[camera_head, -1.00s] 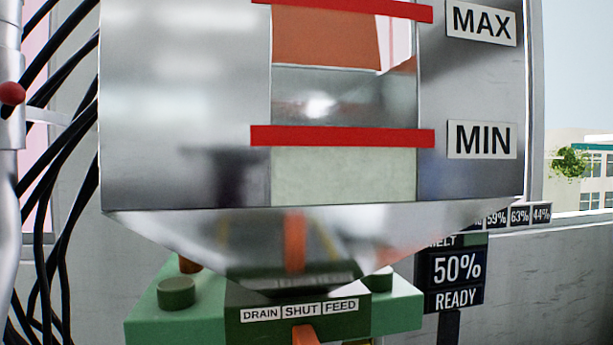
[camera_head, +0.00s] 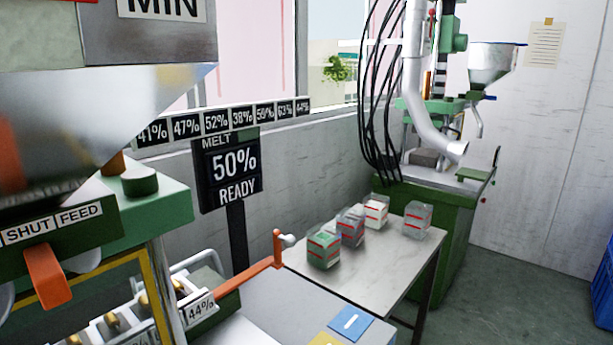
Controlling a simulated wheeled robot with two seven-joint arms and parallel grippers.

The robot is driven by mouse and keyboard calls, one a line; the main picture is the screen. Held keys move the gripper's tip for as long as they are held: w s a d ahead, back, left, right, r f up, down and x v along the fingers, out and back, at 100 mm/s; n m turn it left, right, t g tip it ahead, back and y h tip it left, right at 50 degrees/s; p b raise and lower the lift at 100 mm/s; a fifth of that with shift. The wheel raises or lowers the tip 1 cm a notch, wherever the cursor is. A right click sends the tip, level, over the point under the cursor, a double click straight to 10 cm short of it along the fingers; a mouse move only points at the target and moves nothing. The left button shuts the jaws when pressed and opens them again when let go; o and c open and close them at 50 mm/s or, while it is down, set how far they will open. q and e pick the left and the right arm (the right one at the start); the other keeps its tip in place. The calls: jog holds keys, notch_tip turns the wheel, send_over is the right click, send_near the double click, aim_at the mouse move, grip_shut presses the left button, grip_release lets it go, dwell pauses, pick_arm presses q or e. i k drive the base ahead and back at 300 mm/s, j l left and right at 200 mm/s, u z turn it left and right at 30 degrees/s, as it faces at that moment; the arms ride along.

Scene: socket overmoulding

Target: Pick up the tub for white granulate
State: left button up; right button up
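Several small clear tubs with red marks stand on a grey side table (camera_head: 375,263) in the middle right of the head view. The tub with white contents (camera_head: 376,211) is at the back, near the wall. In front of it are a tub with greyish contents (camera_head: 350,227) and a tub with green contents (camera_head: 323,248). A clear tub that looks empty (camera_head: 417,220) stands apart to the right. Neither of my grippers is in view.
A steel hopper (camera_head: 120,90) on a green block with an orange lever (camera_head: 47,277) fills the left. A display post (camera_head: 230,170) reads 50% READY. An orange arm (camera_head: 250,277) reaches near the table.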

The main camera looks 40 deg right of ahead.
aim_at(377, 206)
jog(key=z, duration=1.55)
